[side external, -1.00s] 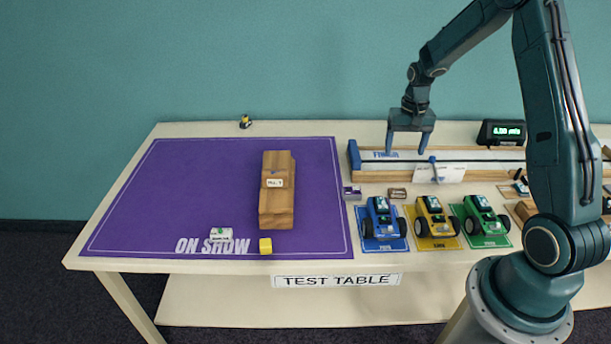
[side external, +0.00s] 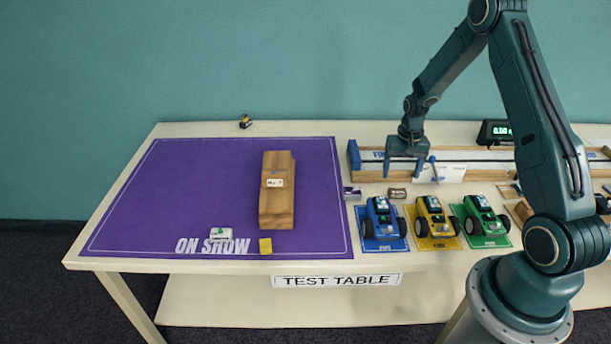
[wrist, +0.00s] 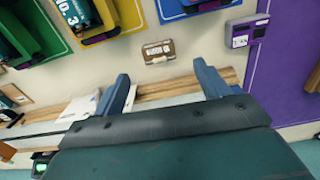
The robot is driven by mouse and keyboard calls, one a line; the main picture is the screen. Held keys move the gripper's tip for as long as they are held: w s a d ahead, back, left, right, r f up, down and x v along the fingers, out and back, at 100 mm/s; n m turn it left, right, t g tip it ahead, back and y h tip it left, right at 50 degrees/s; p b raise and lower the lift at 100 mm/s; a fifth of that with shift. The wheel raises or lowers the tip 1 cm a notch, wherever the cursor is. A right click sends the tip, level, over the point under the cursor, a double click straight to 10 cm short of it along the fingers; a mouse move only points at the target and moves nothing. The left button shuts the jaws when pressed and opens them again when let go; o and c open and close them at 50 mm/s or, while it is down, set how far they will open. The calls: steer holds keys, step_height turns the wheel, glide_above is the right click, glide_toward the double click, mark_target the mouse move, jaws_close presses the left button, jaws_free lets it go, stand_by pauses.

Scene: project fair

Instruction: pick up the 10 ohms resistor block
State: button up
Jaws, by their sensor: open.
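A small brown block with a pale label (wrist: 158,51) lies on the table and looks like the resistor block; I cannot read its label for certain. It also shows in the side view (side external: 397,193), in front of the long track and behind the cars. My gripper (side external: 404,171) is open and empty above the table, just behind the block. In the wrist view my gripper's fingers (wrist: 161,74) are spread, and the block lies beyond the tips, roughly centred between them. Nothing hides the block.
A purple-grey block (side external: 352,193) lies left of the brown one. Blue (side external: 381,220), yellow (side external: 433,218) and green (side external: 482,217) cars stand in front on coloured mats. The track (side external: 470,157) with a white card (side external: 451,173) runs behind. The purple mat (side external: 200,180) has open space.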

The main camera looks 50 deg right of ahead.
mark_target(398, 190)
steer(key=shift+f, duration=0.75)
steer(key=shift+s+f, duration=0.1)
steer(key=shift+f, duration=2.5)
steer(key=shift+c, duration=0.2)
steer(key=c, duration=1)
